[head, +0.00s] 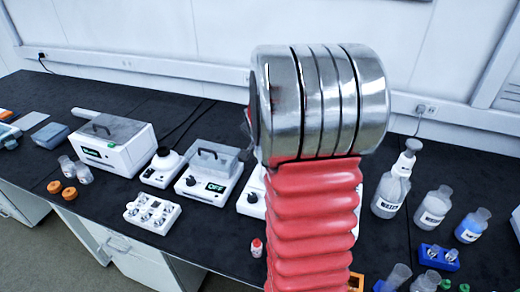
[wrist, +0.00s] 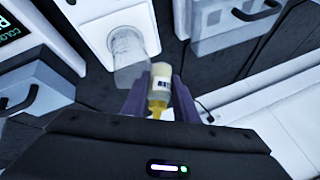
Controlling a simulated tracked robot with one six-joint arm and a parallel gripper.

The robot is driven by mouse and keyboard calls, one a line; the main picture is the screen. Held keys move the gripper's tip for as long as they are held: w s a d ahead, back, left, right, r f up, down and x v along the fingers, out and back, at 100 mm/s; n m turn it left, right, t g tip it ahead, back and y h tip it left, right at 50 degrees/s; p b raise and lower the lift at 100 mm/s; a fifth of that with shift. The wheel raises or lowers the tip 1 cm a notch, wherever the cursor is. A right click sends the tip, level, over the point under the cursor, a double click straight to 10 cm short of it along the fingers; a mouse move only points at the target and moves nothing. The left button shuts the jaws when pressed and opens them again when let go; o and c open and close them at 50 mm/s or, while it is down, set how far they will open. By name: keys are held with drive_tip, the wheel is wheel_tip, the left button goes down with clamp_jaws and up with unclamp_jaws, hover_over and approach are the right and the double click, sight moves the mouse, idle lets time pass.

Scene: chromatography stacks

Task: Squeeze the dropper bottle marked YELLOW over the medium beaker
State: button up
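In the wrist view, my gripper (wrist: 160,100) has its two dark fingers on either side of a small dropper bottle and is shut on it. The dropper bottle (wrist: 161,82) has a pale body, a label too small to read, and a yellow tip toward the bottom of the picture. A clear beaker (wrist: 129,52) shows just up and left of the bottle, close to the left finger. I cannot tell whether they touch or whether the tip is over the beaker. In the head view my arm fills the centre and hides my gripper, the held bottle and this beaker.
A red-capped small bottle (head: 257,247) stands near the bench front. Left are a lidded white instrument (head: 113,146), orange-capped jars (head: 69,193) and a white vial block (head: 152,214). Right are wash bottles (head: 391,190) and a blue rack (head: 439,257).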

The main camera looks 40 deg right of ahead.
drive_tip(key=shift+s+d, duration=0.15)
drive_tip(key=shift+w+a+r+m+t+y, duration=0.2)
drive_tip(key=shift+w+m+t+y, duration=0.1)
drive_tip(key=shift+t+y, duration=0.3)
drive_tip(key=shift+w+a+r+m+t+y, duration=0.1)
drive_tip(key=shift+w+a+m+t+y, duration=0.15)
drive_tip(key=shift+t+y, duration=0.35)
idle(0.5)
drive_tip(key=shift+f+t, duration=0.15)
drive_tip(key=shift+t, duration=0.35)
drive_tip(key=shift+w+a+f+m+t+y, duration=0.2)
drive_tip(key=shift+f+m+t+y, duration=0.2)
drive_tip(key=shift+m+t+y, duration=0.5)
drive_tip(key=shift+w+a+m+t+y, duration=0.1)
drive_tip(key=shift+m+t+y, duration=0.3)
drive_tip(key=shift+t, duration=0.7)
drive_tip(key=shift+f+t+y, duration=0.15)
drive_tip(key=shift+t+y, duration=0.15)
drive_tip(key=shift+f+m+t, duration=0.35)
drive_tip(key=shift+f+t, duration=0.25)
drive_tip(key=shift+f, duration=0.1)
drive_tip(key=shift+r+m+t+y, duration=0.15)
drive_tip(key=shift+m+t+y, duration=0.3)
drive_tip(key=shift+t, duration=0.35)
drive_tip(key=shift+r+m+t+y, duration=0.25)
drive_tip(key=shift+r+m+t, duration=0.15)
drive_tip(key=shift+t, duration=0.3)
